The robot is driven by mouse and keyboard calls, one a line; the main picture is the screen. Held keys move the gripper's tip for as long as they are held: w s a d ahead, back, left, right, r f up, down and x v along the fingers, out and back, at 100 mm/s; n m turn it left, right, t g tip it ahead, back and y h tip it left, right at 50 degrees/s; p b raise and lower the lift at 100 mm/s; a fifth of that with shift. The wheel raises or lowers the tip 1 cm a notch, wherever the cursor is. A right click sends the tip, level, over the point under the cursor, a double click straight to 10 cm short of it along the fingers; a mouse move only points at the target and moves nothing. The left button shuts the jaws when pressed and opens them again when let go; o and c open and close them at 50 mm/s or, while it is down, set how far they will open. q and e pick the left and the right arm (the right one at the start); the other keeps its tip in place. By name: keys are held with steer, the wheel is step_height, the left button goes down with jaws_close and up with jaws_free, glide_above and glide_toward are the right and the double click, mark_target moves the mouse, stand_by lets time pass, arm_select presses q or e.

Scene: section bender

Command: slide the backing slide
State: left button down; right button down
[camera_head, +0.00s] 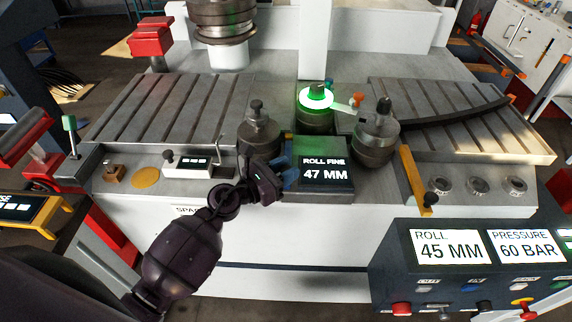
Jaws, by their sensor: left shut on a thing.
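The part I take for the backing slide is the dark block (321,190) at the front middle of the bender, with a display reading "ROLL FINE 47 MM". A blue piece (290,176) is at its left side. My left gripper (277,176) comes in from the lower left and is shut at this blue piece. The gripper hides part of it, so the exact contact is hard to see. A roll with a glowing green ring (316,97) stands behind the block. My right gripper is not in view.
Dark rolls stand behind the block at left (259,132) and right (376,138). A curved dark bar (455,115) extends right. A small display unit (193,164) sits left of the gripper. A control panel (466,262) reading "ROLL 45 MM" and "PRESSURE 60 BAR" stands at front right.

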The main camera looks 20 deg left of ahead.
arm_select(q)
steer(key=c, duration=1.1)
jaws_free()
steer(key=shift+s+d+f, duration=0.1)
steer(key=shift+s+d, duration=0.05)
steer(key=shift+s, duration=0.05)
steer(key=o, duration=0.3)
steer(key=shift+s, duration=0.1)
steer(key=b+v, duration=0.2)
steer(key=v, duration=0.8)
steer(key=shift+s+a, duration=0.2)
steer(key=shift+a, duration=0.15)
